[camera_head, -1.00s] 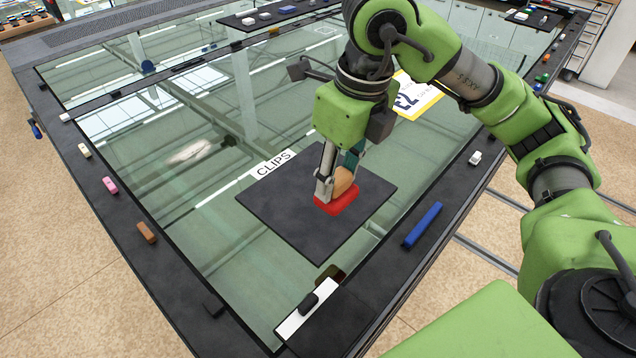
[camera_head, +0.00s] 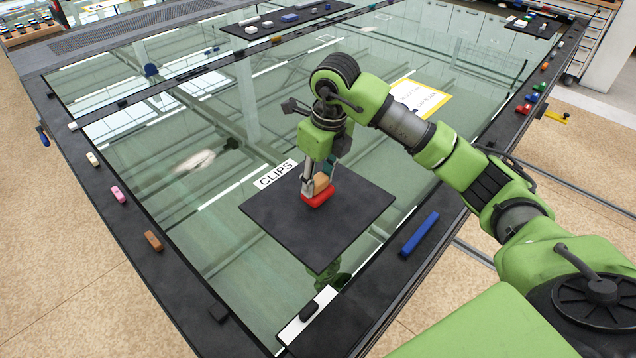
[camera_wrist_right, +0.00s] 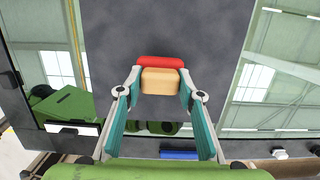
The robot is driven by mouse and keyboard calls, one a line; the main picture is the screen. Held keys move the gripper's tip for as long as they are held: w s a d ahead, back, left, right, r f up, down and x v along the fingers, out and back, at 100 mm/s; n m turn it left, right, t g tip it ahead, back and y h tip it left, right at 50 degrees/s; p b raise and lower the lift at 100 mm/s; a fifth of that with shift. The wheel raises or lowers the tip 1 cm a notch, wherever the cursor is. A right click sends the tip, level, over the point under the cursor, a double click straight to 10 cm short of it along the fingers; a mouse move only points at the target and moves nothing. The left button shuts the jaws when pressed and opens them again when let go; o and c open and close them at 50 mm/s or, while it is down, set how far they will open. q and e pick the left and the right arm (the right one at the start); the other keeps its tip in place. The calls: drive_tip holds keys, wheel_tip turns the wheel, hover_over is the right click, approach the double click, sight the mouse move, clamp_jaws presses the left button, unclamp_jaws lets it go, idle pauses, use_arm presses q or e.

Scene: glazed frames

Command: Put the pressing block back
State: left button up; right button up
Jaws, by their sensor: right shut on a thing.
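The pressing block has a red base (camera_head: 317,198) and a tan wooden-looking grip (camera_head: 321,182). It is over the dark square mat (camera_head: 290,228) beside the "CLIPS" label (camera_head: 275,174). I cannot tell whether it touches the mat. My right gripper (camera_head: 317,183) is shut on the block from above. In the right wrist view, the fingers of my right gripper (camera_wrist_right: 160,88) flank the tan grip (camera_wrist_right: 161,82), and the red base (camera_wrist_right: 160,62) shows beyond it. My left gripper is not in view.
The mat lies on a glazed frame with a dark border. A blue bar (camera_head: 420,234), a brown block (camera_head: 153,241) and a pink block (camera_head: 118,194) lie on that border. A white strip with a dark piece (camera_head: 309,311) is at the near corner. A yellow-edged sheet (camera_head: 420,99) lies farther back.

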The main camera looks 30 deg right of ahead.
drive_tip(key=shift+f+p, duration=0.45)
drive_tip(key=shift+f, duration=0.7)
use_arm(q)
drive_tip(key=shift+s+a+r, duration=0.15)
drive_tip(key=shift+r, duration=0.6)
use_arm(e)
drive_tip(key=shift+s, duration=0.1)
drive_tip(key=shift+f+b, duration=0.2)
drive_tip(key=shift+b, duration=0.1)
drive_tip(key=o, duration=1)
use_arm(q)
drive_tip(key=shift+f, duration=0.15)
